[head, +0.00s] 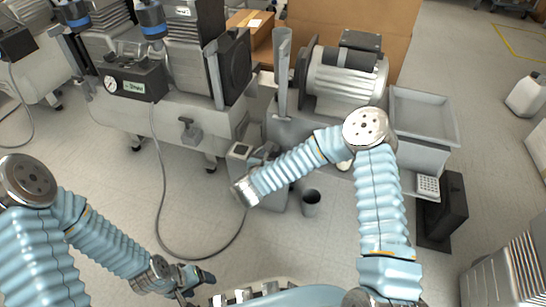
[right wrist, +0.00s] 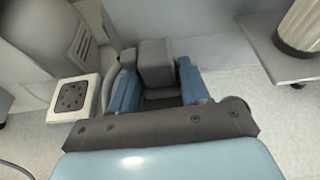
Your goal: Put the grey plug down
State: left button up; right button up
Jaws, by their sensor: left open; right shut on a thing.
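The grey plug (right wrist: 155,62) shows in the right wrist view as a blocky grey piece between the blue fingers of my right gripper (right wrist: 160,80), which is shut on it. Its far end and what lies beneath it are hard to make out. In the head view my right forearm and wrist largely hide that gripper and the plug, near the small box with a pale-framed top (head: 240,150). That box also shows left of the fingers in the wrist view (right wrist: 72,97). My left gripper (head: 192,281) is open and empty, low over the floor at the bottom.
Compressors with tanks (head: 170,120) stand at the back left, and a ribbed silver motor (head: 345,80) at the back centre. A grey hose (head: 162,200) loops across the floor. A dark cup (head: 311,203) and a grey bin (head: 422,112) stand nearby. The lower-left floor is mostly clear.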

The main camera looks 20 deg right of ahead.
jog(key=shift+f, duration=0.1)
jog(key=o, duration=1.3)
jog(key=shift+r+p, duration=0.4)
jog(key=shift+p, duration=0.2)
jog(key=p+v, duration=0.2)
jog(key=v, duration=0.9)
jog(key=s+a+f+n+g+y, duration=0.25)
jog(key=f+n+y, duration=0.8)
jog(key=n, duration=1.15)
jog(key=s+d+f+n+g, duration=0.1)
jog(key=s+f+n+g, duration=0.1)
jog(key=s+n, duration=0.3)
jog(key=s+d+f+n+g+y, duration=0.1)
jog(key=s+f+n+g, duration=0.2)
jog(key=s+n, duration=0.3)
jog(key=s+d+f+n+g, duration=0.1)
jog(key=s+f+n+g, duration=0.1)
jog(key=s+n, duration=0.4)
jog(key=shift+d+f+n+g, duration=0.25)
jog(key=shift+n+g, duration=0.2)
jog(key=shift+n, duration=0.35)
